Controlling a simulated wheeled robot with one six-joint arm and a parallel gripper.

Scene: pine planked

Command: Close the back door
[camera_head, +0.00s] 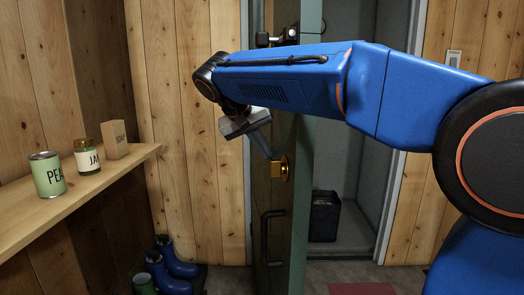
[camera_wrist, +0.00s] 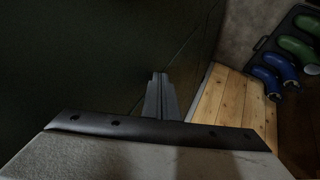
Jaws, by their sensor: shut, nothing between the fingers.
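The back door (camera_head: 300,190) stands open in the head view, seen nearly edge-on, with the doorway beyond it to the right. It has a brass knob or lock (camera_head: 279,168) and a dark pull handle (camera_head: 268,238) below. My gripper (camera_head: 268,152) is shut and empty, with its tips beside the door's face near the brass fitting. I cannot tell whether they touch. In the wrist view, my shut fingers (camera_wrist: 160,95) point toward a dark surface (camera_wrist: 90,60), which seems to be the door.
A wooden shelf (camera_head: 75,205) on the left holds a green can (camera_head: 47,176), a jar (camera_head: 87,157) and a small box (camera_head: 114,140). Blue boots (camera_head: 172,265) stand on the floor below. A dark bin (camera_head: 324,217) stands beyond the doorway, and a red mat (camera_head: 361,289) lies in front.

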